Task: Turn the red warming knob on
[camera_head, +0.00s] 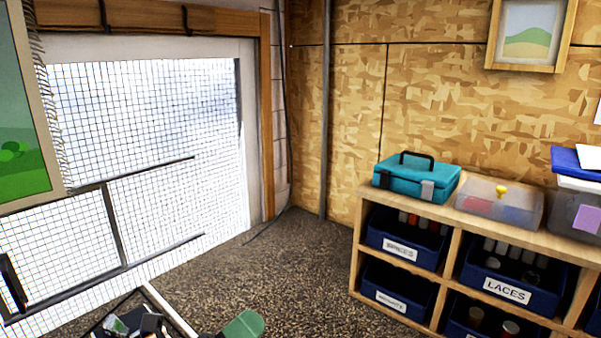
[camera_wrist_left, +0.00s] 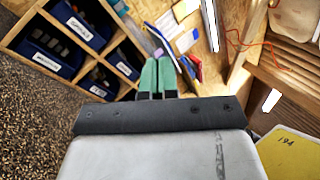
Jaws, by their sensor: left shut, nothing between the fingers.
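No red warming knob can be made out in either view. My left gripper (camera_head: 244,324) shows only in part at the bottom edge of the head view, as a green shape low over the speckled floor. In the left wrist view its two green fingers (camera_wrist_left: 157,78) are together, shut with nothing between them. They point towards the wooden shelf side of the room and touch nothing that I can see. My right gripper is in neither view.
A wooden cubby shelf (camera_head: 450,218) with blue bins stands at the right. A teal toolbox (camera_head: 415,180) and a clear box (camera_head: 498,202) sit on top. A white gridded panel (camera_head: 170,130) is at the left. Speckled floor (camera_head: 300,265) lies clear between them.

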